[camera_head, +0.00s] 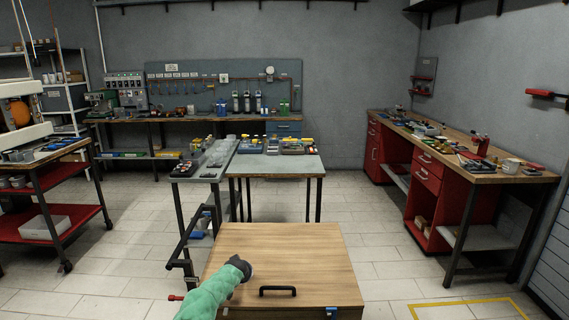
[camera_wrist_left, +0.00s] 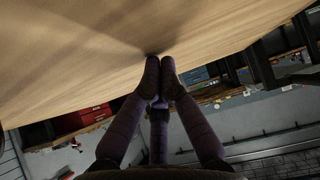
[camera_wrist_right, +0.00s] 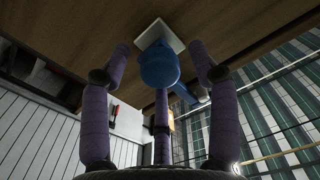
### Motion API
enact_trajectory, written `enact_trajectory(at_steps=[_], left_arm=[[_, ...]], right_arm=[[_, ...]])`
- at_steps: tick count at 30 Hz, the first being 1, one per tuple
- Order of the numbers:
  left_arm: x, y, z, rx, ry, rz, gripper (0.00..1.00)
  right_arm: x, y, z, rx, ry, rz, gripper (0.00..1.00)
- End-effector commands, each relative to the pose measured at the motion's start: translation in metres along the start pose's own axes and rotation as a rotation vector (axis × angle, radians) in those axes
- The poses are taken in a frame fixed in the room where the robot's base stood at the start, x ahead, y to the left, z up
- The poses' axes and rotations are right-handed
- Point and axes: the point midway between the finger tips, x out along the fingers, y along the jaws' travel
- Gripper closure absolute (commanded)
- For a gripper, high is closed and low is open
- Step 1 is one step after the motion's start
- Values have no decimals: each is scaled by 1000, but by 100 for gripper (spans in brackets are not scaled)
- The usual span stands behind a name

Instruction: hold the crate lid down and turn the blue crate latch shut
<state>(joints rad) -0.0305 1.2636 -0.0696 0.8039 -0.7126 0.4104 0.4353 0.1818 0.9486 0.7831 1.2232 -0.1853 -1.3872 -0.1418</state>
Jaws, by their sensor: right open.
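The wooden crate lid (camera_head: 280,255) lies flat on the crate at the bottom centre of the head view, with a black handle (camera_head: 278,290) near its front edge. My left gripper (camera_head: 242,267) is over the lid's left part. In the left wrist view its fingertips (camera_wrist_left: 160,65) are together, with nothing between them, at the wood surface. The blue crate latch (camera_head: 331,313) is on the crate's front, partly cut off by the frame. In the right wrist view the latch (camera_wrist_right: 158,70) sits on a pale plate (camera_wrist_right: 160,37), between the spread fingers of my right gripper (camera_wrist_right: 159,48).
A grey table (camera_head: 290,163) with small items stands behind the crate. A black rail (camera_head: 188,238) is to the left. A red workbench (camera_head: 440,175) stands at the right, and a red cart (camera_head: 55,225) at the left. Floor right of the crate is clear.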

Motion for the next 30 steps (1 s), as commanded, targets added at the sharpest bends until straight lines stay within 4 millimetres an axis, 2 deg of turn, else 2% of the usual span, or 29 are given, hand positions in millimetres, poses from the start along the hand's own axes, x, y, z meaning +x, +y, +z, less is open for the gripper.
enact_trajectory(at_steps=[30], left_arm=[[2,0,4,1,-6,0,100]], right_arm=[[-70,0,0,0,0,0,39]])
